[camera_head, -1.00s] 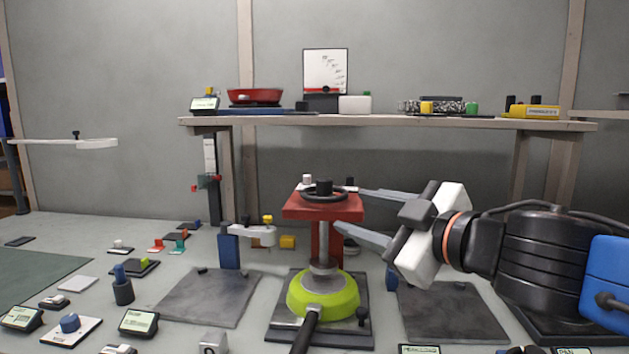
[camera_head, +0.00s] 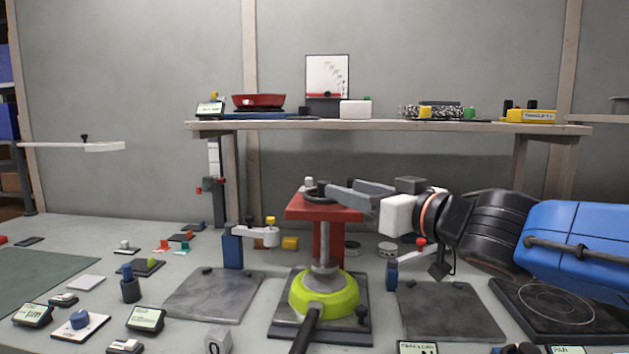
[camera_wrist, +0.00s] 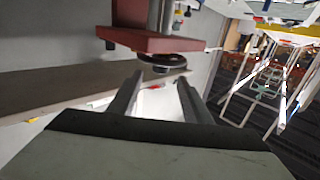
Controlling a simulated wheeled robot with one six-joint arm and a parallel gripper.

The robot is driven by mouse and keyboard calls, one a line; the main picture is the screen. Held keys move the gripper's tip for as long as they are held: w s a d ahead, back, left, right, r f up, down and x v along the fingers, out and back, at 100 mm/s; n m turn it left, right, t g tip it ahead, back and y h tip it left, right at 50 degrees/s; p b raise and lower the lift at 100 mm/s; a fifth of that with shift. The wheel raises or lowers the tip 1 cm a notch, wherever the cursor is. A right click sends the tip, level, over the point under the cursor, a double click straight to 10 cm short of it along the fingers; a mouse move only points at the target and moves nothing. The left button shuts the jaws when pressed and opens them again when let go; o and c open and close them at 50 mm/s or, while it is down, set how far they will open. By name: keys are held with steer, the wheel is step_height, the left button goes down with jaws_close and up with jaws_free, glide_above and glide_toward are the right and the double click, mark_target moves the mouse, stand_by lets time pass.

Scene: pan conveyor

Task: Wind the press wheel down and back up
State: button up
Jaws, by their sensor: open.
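The press stands mid-table with a red head (camera_head: 335,212). Its dark handwheel (camera_head: 314,195) lies flat on top, with a pale peg (camera_head: 308,183) upright at the rim. The grey ram (camera_head: 322,252) goes down to a lime-green pan (camera_head: 338,292) on the dark press base. My gripper (camera_head: 330,190) is open and empty, its fingers reaching in from the right at wheel height and hiding the wheel's right side. In the wrist view the wheel (camera_wrist: 165,59) shows just past my spread fingertips (camera_wrist: 160,82); contact cannot be told.
A shelf (camera_head: 400,126) behind carries a red pan (camera_head: 258,101) and boxes. Dark plates (camera_head: 212,293) and (camera_head: 450,310) flank the press. A small arm on a blue post (camera_head: 232,250) stands left of it. Small devices crowd the left table.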

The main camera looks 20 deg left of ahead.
steer(key=x, duration=1.1)
steer(key=shift+w+a, duration=0.2)
steer(key=shift+a, duration=0.1)
steer(key=shift+c, duration=0.7)
steer(key=c, duration=0.9)
